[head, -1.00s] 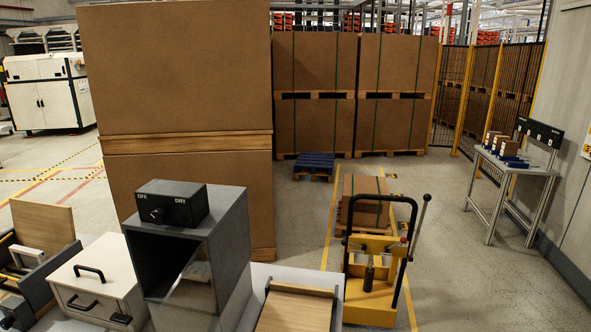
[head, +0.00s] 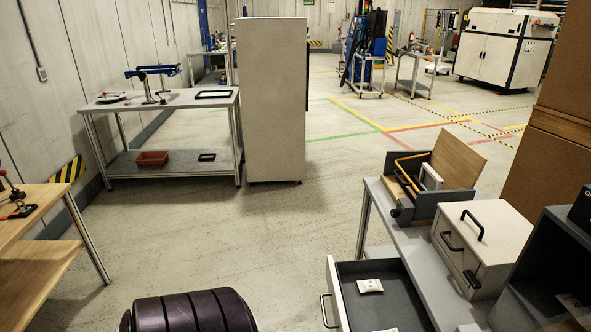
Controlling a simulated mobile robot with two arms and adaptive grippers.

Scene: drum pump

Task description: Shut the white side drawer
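The white side drawer (head: 338,292) is at the bottom of the head view, right of centre. It stands open and sticks out to the left from the grey bench (head: 414,240). Its white front has a bar handle (head: 325,310) facing left. Its dark grey inside shows, and a small white packet (head: 370,286) lies in it. The near end of the drawer is cut off by the bottom edge of the picture. Neither of my grippers is in view.
On the bench stand a white box with black handles (head: 480,243), a grey box with a raised wooden panel (head: 460,158) and a dark open housing (head: 550,265). A tall white cabinet (head: 271,100) stands farther back. Open floor (head: 250,245) lies left of the drawer.

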